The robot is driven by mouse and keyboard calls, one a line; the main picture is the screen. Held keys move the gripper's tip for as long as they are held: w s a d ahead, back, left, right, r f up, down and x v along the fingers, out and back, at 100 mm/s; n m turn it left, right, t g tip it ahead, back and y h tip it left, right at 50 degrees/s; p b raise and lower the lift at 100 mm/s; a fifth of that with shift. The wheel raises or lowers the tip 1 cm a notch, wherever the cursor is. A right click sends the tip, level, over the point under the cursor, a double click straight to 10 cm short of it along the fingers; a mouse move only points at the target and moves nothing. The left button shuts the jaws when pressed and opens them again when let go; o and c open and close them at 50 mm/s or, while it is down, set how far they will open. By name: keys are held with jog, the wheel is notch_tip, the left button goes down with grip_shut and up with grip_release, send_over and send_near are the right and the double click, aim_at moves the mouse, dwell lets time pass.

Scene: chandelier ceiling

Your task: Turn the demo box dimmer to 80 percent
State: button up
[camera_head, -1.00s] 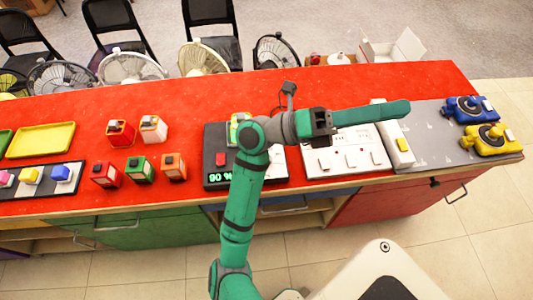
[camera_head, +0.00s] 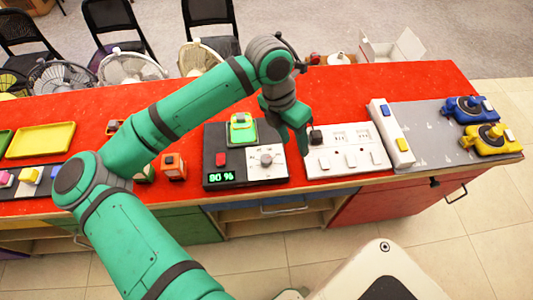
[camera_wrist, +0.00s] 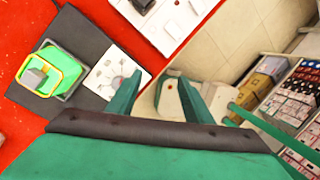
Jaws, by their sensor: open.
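The demo box (camera_head: 215,140) is a black panel on the red counter, with a white dimmer plate at its right. Its round grey dimmer knob (camera_head: 266,159) shows on the plate, and the plate is also in the wrist view (camera_wrist: 92,83). The green display (camera_head: 221,178) seems to read 80 %, in small digits. A green lamp (camera_head: 242,130) and a red switch (camera_head: 221,159) are on the box. My gripper (camera_head: 303,140) is open and empty, to the right of the knob and apart from it. Its two fingers show in the wrist view (camera_wrist: 158,100).
A white socket panel (camera_head: 347,152) stands just right of the demo box. A white strip with buttons (camera_head: 392,135) and blue and yellow toys (camera_head: 488,137) are farther right. A yellow tray (camera_head: 40,139) and small coloured boxes (camera_head: 173,166) are at the left.

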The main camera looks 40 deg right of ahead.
jog(key=t+y, duration=0.2)
send_over(266, 158)
jog(key=shift+n, duration=0.3)
notch_tip(266, 158, down, 10)
jog(key=shift+f, duration=0.25)
jog(key=c, duration=1.1)
